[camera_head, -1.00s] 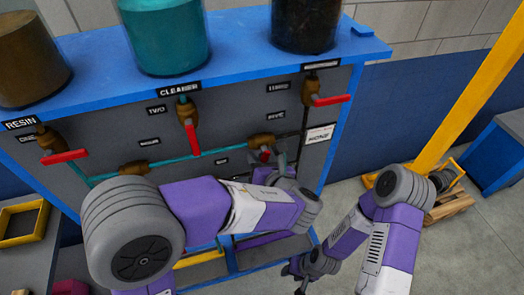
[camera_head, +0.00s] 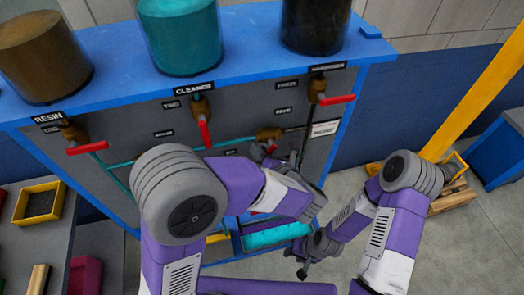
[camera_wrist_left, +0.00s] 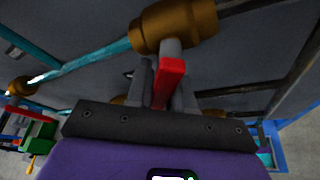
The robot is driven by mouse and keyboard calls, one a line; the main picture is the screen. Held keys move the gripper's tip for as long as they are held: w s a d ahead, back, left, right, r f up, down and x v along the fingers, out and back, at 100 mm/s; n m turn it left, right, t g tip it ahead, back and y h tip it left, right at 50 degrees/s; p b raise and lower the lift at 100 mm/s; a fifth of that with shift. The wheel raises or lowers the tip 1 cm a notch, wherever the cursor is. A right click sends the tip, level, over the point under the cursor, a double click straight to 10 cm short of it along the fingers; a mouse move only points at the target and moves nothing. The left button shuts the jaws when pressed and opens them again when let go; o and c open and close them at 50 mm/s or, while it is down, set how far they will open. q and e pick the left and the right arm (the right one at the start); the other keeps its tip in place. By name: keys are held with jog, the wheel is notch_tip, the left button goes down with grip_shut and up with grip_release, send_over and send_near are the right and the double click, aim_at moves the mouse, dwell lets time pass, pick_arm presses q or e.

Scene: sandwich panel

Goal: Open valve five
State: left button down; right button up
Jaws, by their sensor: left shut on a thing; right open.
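Valve five is a brass body (camera_head: 268,134) on a pipe of the grey panel, beside a small label (camera_head: 284,111) that seems to read FIVE. In the left wrist view its brass body (camera_wrist_left: 175,25) is at the top centre, with its red handle (camera_wrist_left: 168,80) sticking out toward me. My left gripper (camera_wrist_left: 165,74) is shut on this handle, one finger on each side. My right gripper (camera_head: 303,270) is open and empty, low and apart from the panel.
Red-handled valves one (camera_head: 87,148), two (camera_head: 204,130) and three (camera_head: 336,100) sit along the panel's upper part, under the resin, cleaner and hardener tanks. A white tag (camera_head: 324,129) hangs right of valve five. A yellow post (camera_head: 480,95) stands at the right.

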pick_arm(q)
jog(key=c, duration=1.1)
grip_release()
jog(key=shift+v, duration=3.85)
jog(key=shift+c, duration=0.2)
